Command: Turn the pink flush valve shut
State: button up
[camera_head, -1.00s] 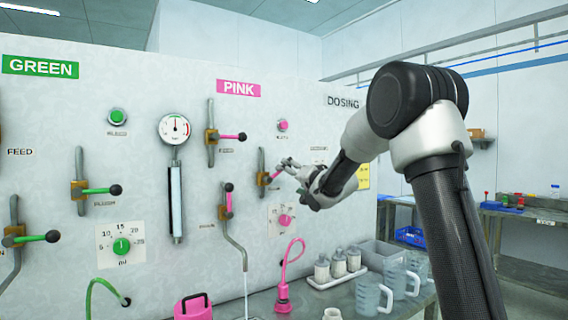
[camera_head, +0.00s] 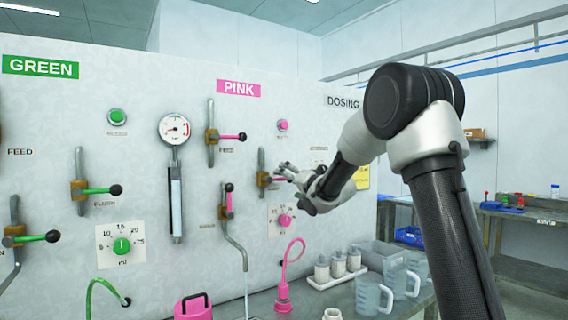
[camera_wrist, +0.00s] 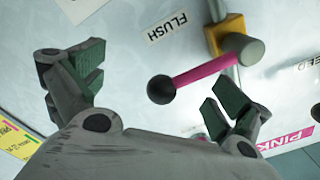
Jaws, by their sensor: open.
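The pink flush valve shows in the wrist view as a pink lever (camera_wrist: 205,72) with a black ball end (camera_wrist: 161,89) on a brass body (camera_wrist: 224,30), beside a FLUSH label. In the head view its brass body (camera_head: 263,179) is on the panel under the PINK sign, and its lever points right, roughly level, partly hidden by my gripper. My gripper (camera_head: 283,170) is open in front of that lever. In the wrist view the ball lies in the gap between the spread fingers (camera_wrist: 158,90); I see no clear contact.
Another pink lever (camera_head: 232,137) points right above, and one (camera_head: 229,203) stands upright at lower left. A pink dial (camera_head: 286,220) is below. On the bench are a pink hose (camera_head: 287,262), white bottles (camera_head: 338,262) and clear jugs (camera_head: 373,295).

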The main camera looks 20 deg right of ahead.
jog(key=shift+s, duration=0.1)
jog(key=v, duration=0.8)
jog(key=shift+s, duration=0.4)
jog(key=shift+d+r, duration=0.1)
jog(key=shift+d, duration=0.05)
